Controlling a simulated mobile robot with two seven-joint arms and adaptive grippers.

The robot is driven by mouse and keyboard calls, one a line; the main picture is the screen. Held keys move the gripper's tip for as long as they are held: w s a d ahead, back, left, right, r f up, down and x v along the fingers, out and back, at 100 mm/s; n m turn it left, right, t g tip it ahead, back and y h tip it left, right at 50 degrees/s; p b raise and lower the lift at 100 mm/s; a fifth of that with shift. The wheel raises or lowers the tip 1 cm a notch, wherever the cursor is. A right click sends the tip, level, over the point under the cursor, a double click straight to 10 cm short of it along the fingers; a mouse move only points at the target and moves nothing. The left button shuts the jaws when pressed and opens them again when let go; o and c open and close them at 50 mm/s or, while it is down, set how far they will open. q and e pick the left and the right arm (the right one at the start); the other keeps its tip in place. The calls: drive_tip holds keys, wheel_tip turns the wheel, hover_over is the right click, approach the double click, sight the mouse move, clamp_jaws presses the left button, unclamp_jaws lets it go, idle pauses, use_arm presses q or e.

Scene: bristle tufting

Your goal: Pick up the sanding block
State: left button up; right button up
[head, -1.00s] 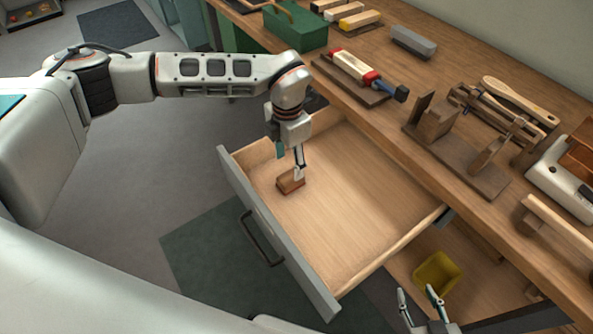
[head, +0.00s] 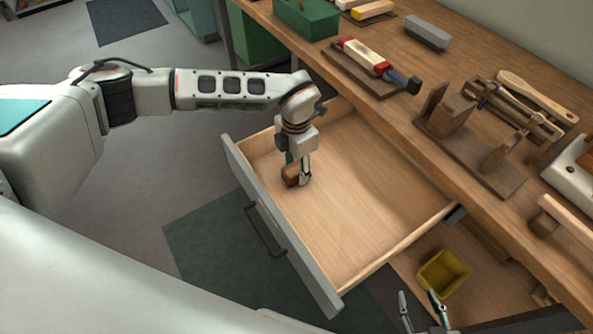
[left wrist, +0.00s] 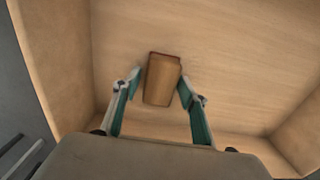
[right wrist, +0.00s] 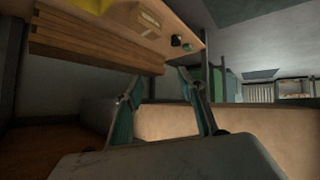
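The sanding block is a small brown block (head: 290,174) lying in the open drawer (head: 350,225), near its left end. My left gripper (head: 300,178) is down in the drawer at the block. In the left wrist view the block (left wrist: 161,80) lies between the two teal-lined fingertips (left wrist: 160,85), which stand apart on either side of it. I cannot tell whether either fingertip touches it. My right gripper (head: 420,297) is open and empty at the bottom of the head view, outside the drawer; its spread fingers also show in the right wrist view (right wrist: 160,78).
The drawer's front wall (head: 280,230) and side walls surround the left gripper. A yellow bin (head: 441,273) stands right of the drawer. The workbench (head: 400,130) above holds a red-and-cream tool (head: 365,58), a wooden jig (head: 475,140) and a grey block (head: 428,33). Most of the drawer floor is bare.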

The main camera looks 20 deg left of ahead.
sight(296, 167)
use_arm(q)
drive_tip(key=c, duration=0.6)
drive_tip(key=shift+c, duration=0.5)
use_arm(e)
drive_tip(key=shift+s+f, duration=0.1)
drive_tip(key=shift+f, duration=0.1)
drive_tip(key=shift+f, duration=0.15)
use_arm(q)
wheel_tip(296, 167, up, 20)
drive_tip(key=p, duration=0.3)
use_arm(e)
drive_tip(key=shift+s+a+r, duration=0.15)
drive_tip(key=shift+r, duration=0.4)
drive_tip(key=shift+s+a+r, duration=0.1)
drive_tip(key=shift+r, duration=0.4)
